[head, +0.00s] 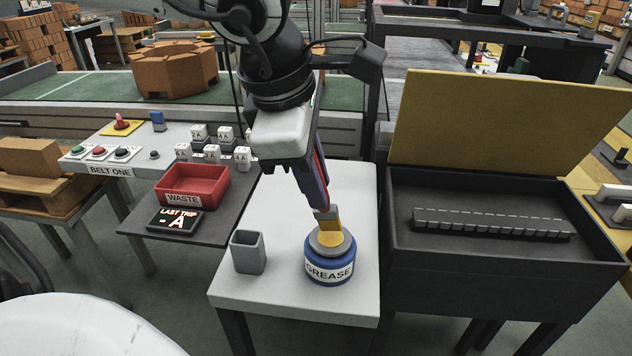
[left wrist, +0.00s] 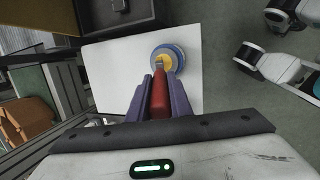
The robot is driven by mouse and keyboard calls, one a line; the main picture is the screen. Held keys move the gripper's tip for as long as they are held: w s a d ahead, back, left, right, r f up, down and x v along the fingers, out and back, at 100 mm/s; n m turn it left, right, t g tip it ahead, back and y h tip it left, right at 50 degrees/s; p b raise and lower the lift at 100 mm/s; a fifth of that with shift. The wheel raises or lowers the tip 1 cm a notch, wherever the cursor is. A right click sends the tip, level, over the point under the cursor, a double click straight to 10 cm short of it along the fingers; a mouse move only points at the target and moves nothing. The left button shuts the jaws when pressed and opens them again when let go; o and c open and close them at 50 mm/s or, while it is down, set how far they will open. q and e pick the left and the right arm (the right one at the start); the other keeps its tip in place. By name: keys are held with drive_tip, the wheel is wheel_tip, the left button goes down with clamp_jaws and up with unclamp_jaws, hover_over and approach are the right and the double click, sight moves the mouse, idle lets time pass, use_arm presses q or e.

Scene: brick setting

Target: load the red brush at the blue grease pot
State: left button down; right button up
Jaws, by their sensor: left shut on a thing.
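The red brush (left wrist: 159,98) is held bristles-down between the purple-grey fingers of my left gripper (head: 316,188), which is shut on its handle. The blue grease pot (head: 330,268), labelled GREASE, stands on the white table. The brush's yellowish bristle end (head: 328,219) reaches down to the pot's open top, over the yellow grease. Whether the tip touches the grease I cannot tell. In the left wrist view the grease pot (left wrist: 176,51) lies just beyond the fingertips. My right gripper cannot be made out.
An empty grey cup (head: 248,252) stands on the white table (head: 285,297), left of the pot. A red waste bin (head: 192,186) and a display (head: 174,221) stand on a dark shelf further left. A large dark box (head: 500,262) with a raised yellow lid (head: 505,125) stands right.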

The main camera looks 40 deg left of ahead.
sight(316, 154)
use_arm(q)
drive_tip(key=shift+r+p, duration=1.35)
drive_tip(key=shift+r, duration=1.15)
drive_tip(key=shift+f, duration=0.1)
